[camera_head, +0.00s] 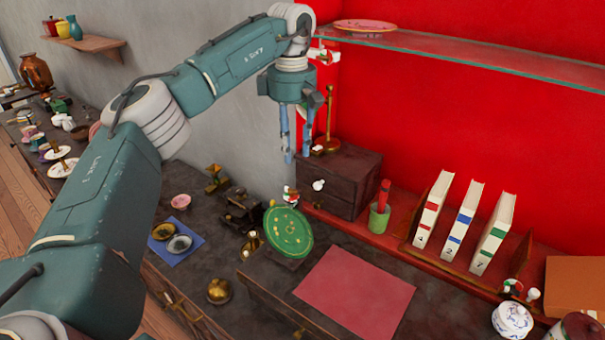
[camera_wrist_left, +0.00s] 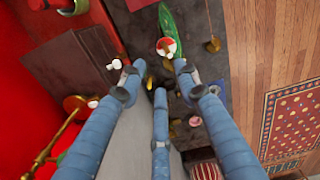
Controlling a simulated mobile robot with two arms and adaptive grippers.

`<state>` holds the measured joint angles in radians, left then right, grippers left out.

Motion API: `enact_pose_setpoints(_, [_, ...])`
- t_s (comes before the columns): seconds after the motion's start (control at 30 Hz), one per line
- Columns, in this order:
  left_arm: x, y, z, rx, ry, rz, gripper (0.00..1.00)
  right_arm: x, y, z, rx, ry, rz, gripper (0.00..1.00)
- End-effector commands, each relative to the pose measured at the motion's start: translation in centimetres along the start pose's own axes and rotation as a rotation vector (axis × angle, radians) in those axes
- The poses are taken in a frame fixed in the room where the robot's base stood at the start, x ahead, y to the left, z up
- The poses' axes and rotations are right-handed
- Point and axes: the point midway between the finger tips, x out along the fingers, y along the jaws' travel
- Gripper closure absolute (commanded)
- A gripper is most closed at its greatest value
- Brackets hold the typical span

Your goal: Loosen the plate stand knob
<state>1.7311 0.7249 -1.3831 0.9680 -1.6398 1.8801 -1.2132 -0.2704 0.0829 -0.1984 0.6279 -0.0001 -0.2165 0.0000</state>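A green plate (camera_head: 288,232) with gold marks leans upright on the dark counter. A small red-and-white knob (camera_head: 290,195) shows just above its top edge. In the left wrist view the plate (camera_wrist_left: 173,20) is nearly edge-on, and the round knob (camera_wrist_left: 166,46) with its white rim lies ahead of the fingers. Most of the stand is hidden. My left gripper (camera_head: 296,157) points down above the plate and knob. Its blue fingers (camera_wrist_left: 157,76) are spread, with nothing between them and a gap to the knob. My right gripper is in neither view.
A dark drawer box (camera_head: 345,180) with white knobs and a brass stand (camera_head: 328,122) are close to my left gripper. A glass shelf (camera_head: 470,60) hangs above. Books (camera_head: 476,215) and a green cup (camera_head: 379,218) stand right. A red mat (camera_head: 355,290) lies in front.

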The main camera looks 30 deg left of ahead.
Motion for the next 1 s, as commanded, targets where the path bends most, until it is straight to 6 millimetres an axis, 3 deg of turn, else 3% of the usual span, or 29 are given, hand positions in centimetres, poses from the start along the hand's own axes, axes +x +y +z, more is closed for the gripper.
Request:
enact_pose_setpoints(0.4, [6.9, -0.2, 0.0, 0.001, 0.001, -0.006, 0.68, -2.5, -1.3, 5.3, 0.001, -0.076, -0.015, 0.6])
enact_pose_setpoints(0.53, [8.8, -0.1, 0.0, 0.0, 0.001, -0.005, 0.68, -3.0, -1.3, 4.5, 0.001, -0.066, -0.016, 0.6])
enact_pose_setpoints(0.77, [10.4, -0.1, 0.0, 0.001, -0.001, -0.001, 0.68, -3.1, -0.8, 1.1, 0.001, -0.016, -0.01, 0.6])
enact_pose_setpoints(1.0, [10.6, -0.1, 0.0, 0.0, 0.0, -0.001, 0.68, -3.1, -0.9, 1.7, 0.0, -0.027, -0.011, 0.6])
